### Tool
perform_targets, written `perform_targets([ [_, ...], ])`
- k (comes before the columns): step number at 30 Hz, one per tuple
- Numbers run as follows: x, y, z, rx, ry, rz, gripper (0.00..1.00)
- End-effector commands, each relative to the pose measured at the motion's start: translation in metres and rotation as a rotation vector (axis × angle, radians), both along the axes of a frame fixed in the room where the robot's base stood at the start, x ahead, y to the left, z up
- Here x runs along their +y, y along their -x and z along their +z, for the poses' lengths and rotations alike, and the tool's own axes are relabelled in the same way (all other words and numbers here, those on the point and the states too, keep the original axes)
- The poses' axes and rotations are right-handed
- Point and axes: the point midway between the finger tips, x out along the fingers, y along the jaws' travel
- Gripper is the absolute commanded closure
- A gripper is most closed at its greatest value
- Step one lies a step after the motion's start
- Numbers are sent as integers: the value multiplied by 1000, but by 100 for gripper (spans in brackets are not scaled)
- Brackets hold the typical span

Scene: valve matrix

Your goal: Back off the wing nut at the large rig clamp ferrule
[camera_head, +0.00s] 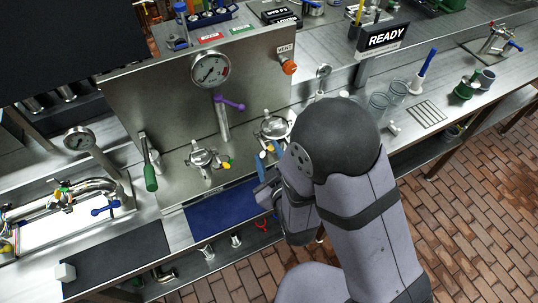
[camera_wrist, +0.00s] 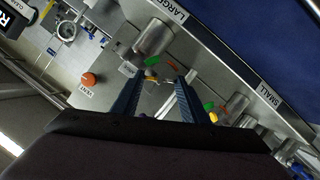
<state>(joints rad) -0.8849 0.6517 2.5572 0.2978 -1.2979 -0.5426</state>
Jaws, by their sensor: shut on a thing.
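The large rig clamp ferrule (camera_wrist: 155,38) is a metal cylinder beside the LARGE label in the wrist view. Its clamp (camera_head: 272,127) shows at the centre of the head view, partly behind my arm. A small yellow piece (camera_wrist: 150,75), seemingly the wing nut, lies between my blue fingers, with a red and a green part close by. My gripper (camera_wrist: 158,77) is shut on it, its two fingers standing on either side. In the head view my gripper (camera_head: 267,162) is at the front of this clamp, and the hold is too small to make out.
A second clamp (camera_head: 207,158) with green and yellow parts stands to the left, by the SMALL label (camera_wrist: 268,97). Behind are a gauge (camera_head: 210,70), a purple lever (camera_head: 230,103) and an orange VENT knob (camera_head: 288,67). A blue mat (camera_head: 215,212) lies clear in front.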

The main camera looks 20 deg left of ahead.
Motion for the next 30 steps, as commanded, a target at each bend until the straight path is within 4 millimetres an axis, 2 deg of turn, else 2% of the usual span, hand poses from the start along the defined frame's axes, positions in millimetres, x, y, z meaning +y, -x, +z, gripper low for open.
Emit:
perform_targets([
  [5, 0, 0, 1, -1, -2, 1, 83],
  [6, 0, 0, 1, -1, -2, 1, 58],
  [8, 0, 0, 1, -1, -2, 1, 44],
  [9, 0, 0, 1, -1, -2, 1, 41],
  [22, 0, 0, 4, 0, -2, 0, 41],
  [30, 0, 0, 26, 0, -2, 0, 41],
])
